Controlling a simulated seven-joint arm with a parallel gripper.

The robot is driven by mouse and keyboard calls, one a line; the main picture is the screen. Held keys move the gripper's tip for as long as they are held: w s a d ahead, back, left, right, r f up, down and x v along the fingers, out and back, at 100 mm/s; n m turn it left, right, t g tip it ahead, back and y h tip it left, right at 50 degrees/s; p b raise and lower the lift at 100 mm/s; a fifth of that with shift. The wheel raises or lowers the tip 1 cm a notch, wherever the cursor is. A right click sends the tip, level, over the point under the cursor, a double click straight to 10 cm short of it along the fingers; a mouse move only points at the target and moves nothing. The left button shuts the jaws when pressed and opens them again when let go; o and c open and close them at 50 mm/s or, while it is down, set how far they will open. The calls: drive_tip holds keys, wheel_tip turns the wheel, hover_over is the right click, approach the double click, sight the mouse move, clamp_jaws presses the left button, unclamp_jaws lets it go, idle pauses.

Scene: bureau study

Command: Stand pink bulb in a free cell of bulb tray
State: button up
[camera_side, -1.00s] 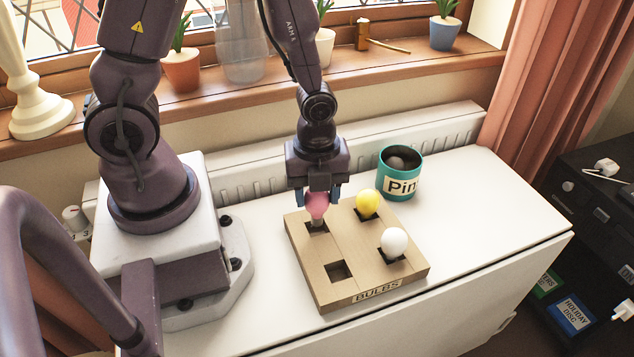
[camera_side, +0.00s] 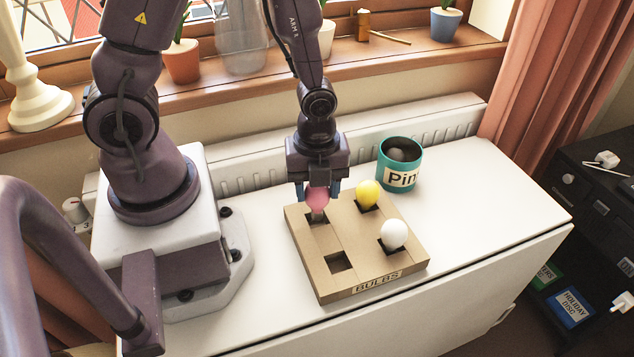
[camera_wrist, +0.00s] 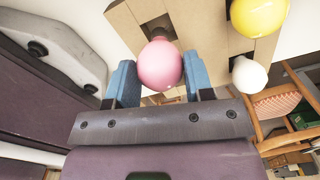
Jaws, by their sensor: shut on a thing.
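The pink bulb (camera_side: 317,198) is between the blue fingertips of my gripper (camera_side: 318,190), which is shut on it. The bulb is upright, with its base at the far-left cell of the wooden bulb tray (camera_side: 335,286). In the wrist view the pink bulb (camera_wrist: 160,65) sits between the fingers, with the dark cell just beyond it. How deep its base sits in the cell I cannot tell. A yellow bulb (camera_side: 368,193) stands in the far-right cell and a white bulb (camera_side: 393,234) in the near-right cell. The near-left cell (camera_side: 337,262) is empty.
A teal pot (camera_side: 401,155) with a dark round thing inside stands behind the tray at right. The white desk top (camera_side: 490,195) is clear on the right. A radiator (camera_side: 440,124) and a sill with plant pots run along the back.

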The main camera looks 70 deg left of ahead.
drive_tip(key=shift+f, duration=1.55)
idle(0.7)
drive_tip(key=o, duration=0.9)
drive_tip(key=shift+c, duration=0.2)
drive_tip(key=shift+r, duration=0.1)
drive_tip(key=shift+r, duration=3.45)
